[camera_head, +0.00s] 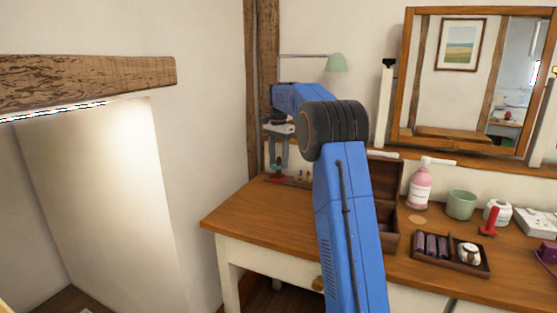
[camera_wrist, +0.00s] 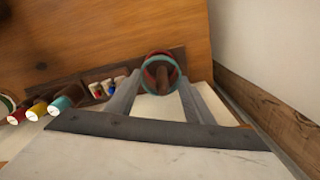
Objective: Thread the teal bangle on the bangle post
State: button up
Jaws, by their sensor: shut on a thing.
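The teal bangle (camera_wrist: 146,66) is between my gripper's (camera_wrist: 158,80) fingertips in the wrist view, and the fingers are shut on it. In the head view my gripper (camera_head: 278,163) points down at the desk's back left corner, over a small red thing (camera_head: 277,174). The bangle is too small there to make out clearly.
A dark tray of small items (camera_head: 300,181) lies beside my gripper. An open brown box (camera_head: 386,180), pink bottle (camera_head: 420,188), green cup (camera_head: 461,205) and mirror (camera_head: 402,80) stand right. In the wrist view, red, yellow and teal rolls (camera_wrist: 38,110) lie left; the wall is right.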

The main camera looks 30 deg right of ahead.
jog(key=shift+f, duration=1.25)
dwell(0.3)
jog(key=o, duration=1.1)
jog(key=shift+o, duration=0.2)
jog(key=shift+r, duration=0.1)
notch_tip(320, 180, up, 17)
jog(key=shift+r, duration=0.1)
dwell(0.3)
